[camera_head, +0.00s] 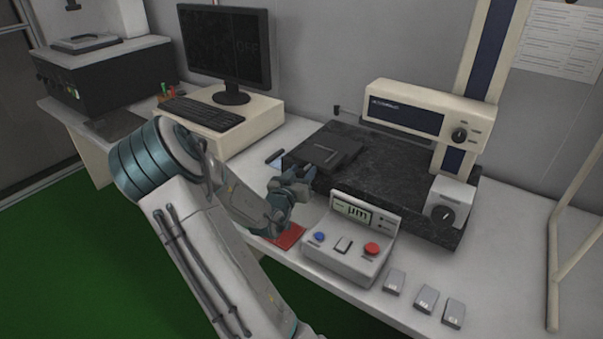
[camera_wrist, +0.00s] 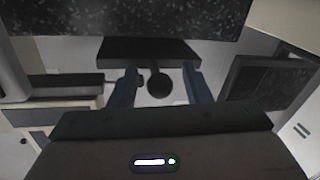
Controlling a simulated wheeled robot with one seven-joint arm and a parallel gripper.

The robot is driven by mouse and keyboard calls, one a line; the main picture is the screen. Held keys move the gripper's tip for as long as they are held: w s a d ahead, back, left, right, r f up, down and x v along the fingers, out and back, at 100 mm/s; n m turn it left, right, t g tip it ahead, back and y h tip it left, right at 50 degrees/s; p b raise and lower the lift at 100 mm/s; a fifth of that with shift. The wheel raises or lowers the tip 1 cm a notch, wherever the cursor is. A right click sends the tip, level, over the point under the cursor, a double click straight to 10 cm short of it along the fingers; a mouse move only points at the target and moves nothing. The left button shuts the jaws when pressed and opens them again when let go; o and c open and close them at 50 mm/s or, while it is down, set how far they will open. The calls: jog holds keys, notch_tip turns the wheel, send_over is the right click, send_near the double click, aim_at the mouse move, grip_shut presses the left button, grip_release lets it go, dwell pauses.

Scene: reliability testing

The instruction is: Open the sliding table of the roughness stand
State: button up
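The roughness stand has a dark speckled granite base (camera_head: 400,185). A flat black sliding table (camera_head: 330,148) lies on the left part of the base. My gripper (camera_head: 298,180) is at the front left edge of the stand, beside the table. In the wrist view, my gripper (camera_wrist: 160,84) is open. A round black knob (camera_wrist: 159,86) shows between the two fingers, with a visible gap on each side. A black slab (camera_wrist: 150,51), which looks like the sliding table's front, is just behind the knob. The knob is hidden in the head view.
A control box (camera_head: 350,240) with blue and red buttons stands right of my gripper. A red pad (camera_head: 287,236) lies beneath my gripper. Several small blocks (camera_head: 427,299) lie near the front edge. A monitor (camera_head: 228,50) and keyboard (camera_head: 203,112) stand at left.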

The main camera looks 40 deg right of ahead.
jog(key=shift+a, duration=0.1)
jog(key=v, duration=1.3)
jog(key=shift+s+a, duration=0.15)
jog(key=shift+a, duration=0.15)
